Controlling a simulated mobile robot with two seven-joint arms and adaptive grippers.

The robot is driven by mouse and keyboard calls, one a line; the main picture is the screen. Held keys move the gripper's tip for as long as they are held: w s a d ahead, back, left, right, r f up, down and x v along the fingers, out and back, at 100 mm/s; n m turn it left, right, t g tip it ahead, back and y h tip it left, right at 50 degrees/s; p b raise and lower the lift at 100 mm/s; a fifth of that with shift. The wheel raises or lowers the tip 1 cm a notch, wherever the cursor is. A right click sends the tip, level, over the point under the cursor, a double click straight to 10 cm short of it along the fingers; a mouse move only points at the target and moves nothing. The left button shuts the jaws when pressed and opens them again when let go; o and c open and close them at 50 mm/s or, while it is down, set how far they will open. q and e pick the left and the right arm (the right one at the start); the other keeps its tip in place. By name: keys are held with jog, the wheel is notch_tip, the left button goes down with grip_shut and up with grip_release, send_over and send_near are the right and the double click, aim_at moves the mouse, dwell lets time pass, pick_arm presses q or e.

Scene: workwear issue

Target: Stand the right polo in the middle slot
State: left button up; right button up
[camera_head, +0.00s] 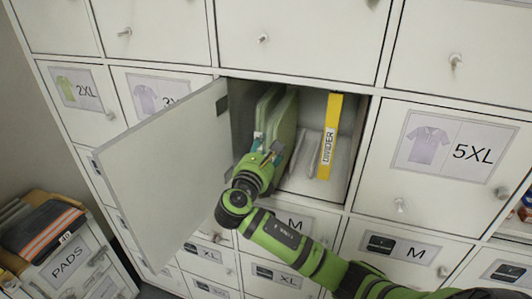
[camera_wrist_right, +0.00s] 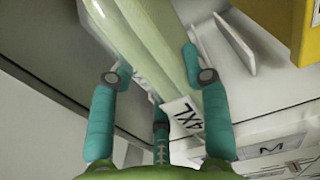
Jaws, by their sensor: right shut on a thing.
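My right gripper (camera_head: 268,158) is inside the open locker compartment, shut on a folded pale green polo (camera_head: 286,115) that stands upright on edge. In the right wrist view the gripper (camera_wrist_right: 155,85) has its teal fingers on both sides of the polo (camera_wrist_right: 150,45), and a white 4XL tag (camera_wrist_right: 183,118) hangs at the polo's near edge. Another green folded edge (camera_head: 266,104) shows just left of it; I cannot tell whether it is a separate polo. Thin white slot fins (camera_head: 300,150) stand right of the held polo. The polo's lower edge is partly hidden by my gripper. My left gripper is not in view.
A yellow divider (camera_head: 330,137) stands at the compartment's right. The open door (camera_head: 165,175) swings out on the left, close to my right arm. Closed locker doors surround the opening, including 5XL (camera_head: 440,165). Free room shows between the held polo and the divider.

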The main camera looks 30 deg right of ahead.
jog(key=b+x, duration=0.4)
jog(key=x, duration=0.5)
jog(key=shift+w+d+f, duration=0.2)
jog(key=shift+f, duration=0.1)
dwell(0.5)
jog(key=o, duration=1.4)
jog(key=shift+c, duration=0.2)
jog(key=shift+a+f, duration=0.1)
